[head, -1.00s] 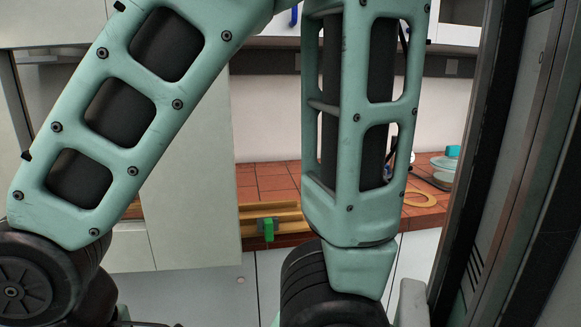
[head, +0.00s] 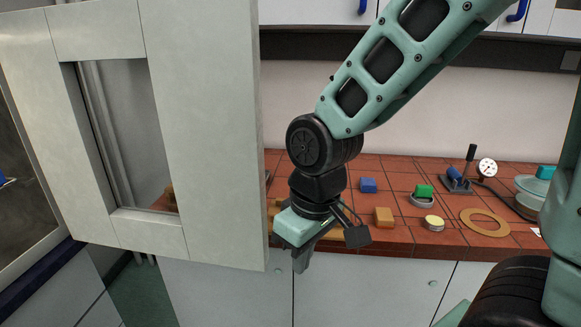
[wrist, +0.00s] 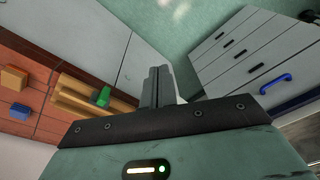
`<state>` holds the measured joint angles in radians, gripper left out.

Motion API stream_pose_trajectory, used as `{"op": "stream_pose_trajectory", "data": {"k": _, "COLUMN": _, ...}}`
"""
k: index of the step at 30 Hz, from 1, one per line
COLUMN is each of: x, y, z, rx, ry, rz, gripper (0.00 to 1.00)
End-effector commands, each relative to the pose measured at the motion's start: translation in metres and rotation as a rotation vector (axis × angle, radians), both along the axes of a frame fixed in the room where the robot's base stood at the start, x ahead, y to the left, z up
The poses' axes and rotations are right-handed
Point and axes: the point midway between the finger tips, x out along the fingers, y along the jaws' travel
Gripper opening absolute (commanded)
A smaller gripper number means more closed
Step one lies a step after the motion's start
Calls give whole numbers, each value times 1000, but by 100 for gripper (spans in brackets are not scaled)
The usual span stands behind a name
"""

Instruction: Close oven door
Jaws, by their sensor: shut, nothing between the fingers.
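The oven door (head: 205,140) is a large pale panel with a rectangular window opening, standing open on the left of the head view. Its right edge faces the bench. My gripper (head: 302,262) hangs just right of that edge in the picture, pointing down in front of the bench. Its two fingers are together with nothing between them; they also show in the wrist view (wrist: 160,88). I cannot tell whether the gripper touches the door. The oven's interior is mostly hidden behind the door.
The red-tiled bench (head: 395,240) holds a blue block (head: 368,185), a tan block (head: 383,217), a wooden ring (head: 484,222) and a gauge (head: 487,167). The wrist view shows a wooden rail (wrist: 75,103) with a green piece, drawers with a blue handle (wrist: 275,84), and open green floor (wrist: 165,25).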

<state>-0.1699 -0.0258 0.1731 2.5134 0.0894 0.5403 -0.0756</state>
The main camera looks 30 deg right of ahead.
Motion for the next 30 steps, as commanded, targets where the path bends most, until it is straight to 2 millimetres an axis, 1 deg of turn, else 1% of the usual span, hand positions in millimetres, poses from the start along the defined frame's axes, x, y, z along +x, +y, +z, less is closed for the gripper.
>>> {"op": "stream_pose_trajectory", "data": {"k": 1, "x": 9, "y": -9, "z": 13, "rx": 2, "ry": -1, "rz": -26, "gripper": 0}}
{"op": "stream_pose_trajectory", "data": {"k": 5, "x": 32, "y": -33, "z": 33, "rx": 7, "ry": 0, "rz": -71, "gripper": 0}}
{"op": "stream_pose_trajectory", "data": {"k": 8, "x": 56, "y": -58, "z": 52, "rx": 16, "ry": 13, "rz": -91, "gripper": 0}}
{"op": "stream_pose_trajectory", "data": {"k": 9, "x": 68, "y": -70, "z": 60, "rx": 26, "ry": 24, "rz": -87, "gripper": 0}}
{"op": "stream_pose_trajectory", "data": {"k": 10, "x": 77, "y": -76, "z": 64, "rx": 35, "ry": 34, "rz": -76, "gripper": 0}}
{"op": "stream_pose_trajectory", "data": {"k": 13, "x": 106, "y": -90, "z": 76, "rx": 87, "ry": 71, "rz": 2, "gripper": 0}}
{"op": "stream_pose_trajectory", "data": {"k": 16, "x": 134, "y": -93, "z": 87, "rx": 175, "ry": 101, "rz": 133, "gripper": 0}}
{"op": "stream_pose_trajectory", "data": {"k": 18, "x": 154, "y": -90, "z": 95, "rx": 255, "ry": 105, "rz": 247, "gripper": 0}}
{"op": "stream_pose_trajectory", "data": {"k": 22, "x": 185, "y": -83, "z": 113, "rx": 404, "ry": 72, "rz": 458, "gripper": 0}}
{"op": "stream_pose_trajectory", "data": {"k": 24, "x": 196, "y": -80, "z": 122, "rx": 466, "ry": 44, "rz": 547, "gripper": 0}}
{"op": "stream_pose_trajectory", "data": {"k": 27, "x": 206, "y": -79, "z": 131, "rx": 523, "ry": 10, "rz": 633, "gripper": 0}}
{"op": "stream_pose_trajectory", "data": {"k": 30, "x": 209, "y": -76, "z": 134, "rx": 548, "ry": -5, "rz": 670, "gripper": 0}}
